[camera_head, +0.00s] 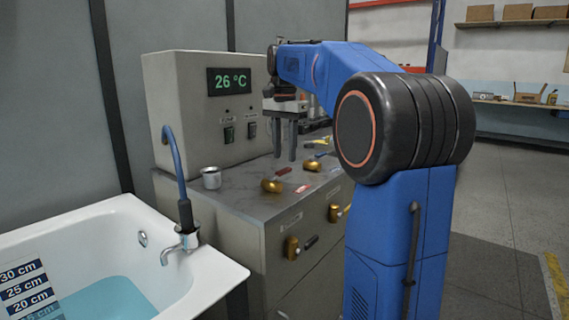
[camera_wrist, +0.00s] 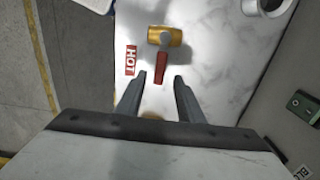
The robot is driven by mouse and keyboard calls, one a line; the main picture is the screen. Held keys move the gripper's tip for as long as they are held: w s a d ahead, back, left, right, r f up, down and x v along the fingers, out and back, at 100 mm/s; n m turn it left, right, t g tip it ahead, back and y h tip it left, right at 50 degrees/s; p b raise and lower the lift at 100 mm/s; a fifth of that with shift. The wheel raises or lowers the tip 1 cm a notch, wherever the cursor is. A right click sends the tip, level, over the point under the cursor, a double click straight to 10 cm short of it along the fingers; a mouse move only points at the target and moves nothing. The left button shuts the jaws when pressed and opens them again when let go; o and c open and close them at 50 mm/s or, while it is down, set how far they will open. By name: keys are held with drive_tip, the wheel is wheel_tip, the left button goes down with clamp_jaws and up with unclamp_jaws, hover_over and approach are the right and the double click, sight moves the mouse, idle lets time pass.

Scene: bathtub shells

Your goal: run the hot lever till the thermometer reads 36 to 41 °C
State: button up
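The thermometer display (camera_head: 229,81) reads 26 °C in green. The hot lever, with a brass body (camera_head: 271,186) and red handle (camera_head: 283,172), sits on the grey counter. In the wrist view its brass body (camera_wrist: 165,37) is beyond my fingertips, with the red handle (camera_wrist: 162,68) pointing towards me. A red HOT label (camera_wrist: 131,60) lies left of it. My gripper (camera_head: 285,156) points down above the counter. In the wrist view my gripper (camera_wrist: 160,80) is open and empty, its fingertips either side of the line of the handle, apparently not touching it.
A second brass lever (camera_head: 313,164) stands farther back. A metal cup (camera_head: 211,178) is near the counter's left edge. Two brass valves (camera_head: 292,247) (camera_head: 336,212) stick out of the cabinet front. The white tub (camera_head: 206,265) holds blue water below a spout (camera_head: 180,246); no stream shows.

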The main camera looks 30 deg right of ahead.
sight(285, 169)
drive_tip(key=shift+f, duration=2.05)
clamp_jaws()
